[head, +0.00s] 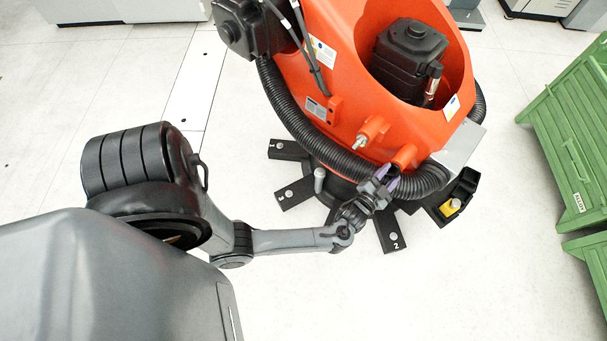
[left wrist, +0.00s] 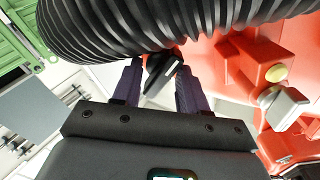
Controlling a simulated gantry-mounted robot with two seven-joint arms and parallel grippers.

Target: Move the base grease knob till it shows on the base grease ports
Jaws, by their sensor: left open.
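My left gripper (head: 382,178) is at the lower front of the orange robot (head: 345,75), just below an orange stub (head: 404,156). In the left wrist view its two purple fingers (left wrist: 159,68) are open. A black knob (left wrist: 163,80) with a white pointer line shows between them, with a gap on at least the left side. Whether a finger touches the knob I cannot tell. The knob is hidden by my gripper in the head view. No label reading base grease ports is legible. My right gripper is not in view.
A thick black corrugated hose (head: 330,145) curves around the orange base and passes close to my fingers in the left wrist view (left wrist: 150,28). A metal-tipped orange fitting (head: 370,132) juts out nearby. Black feet (head: 297,192) spread on the floor. Green crates (head: 570,140) stand at right.

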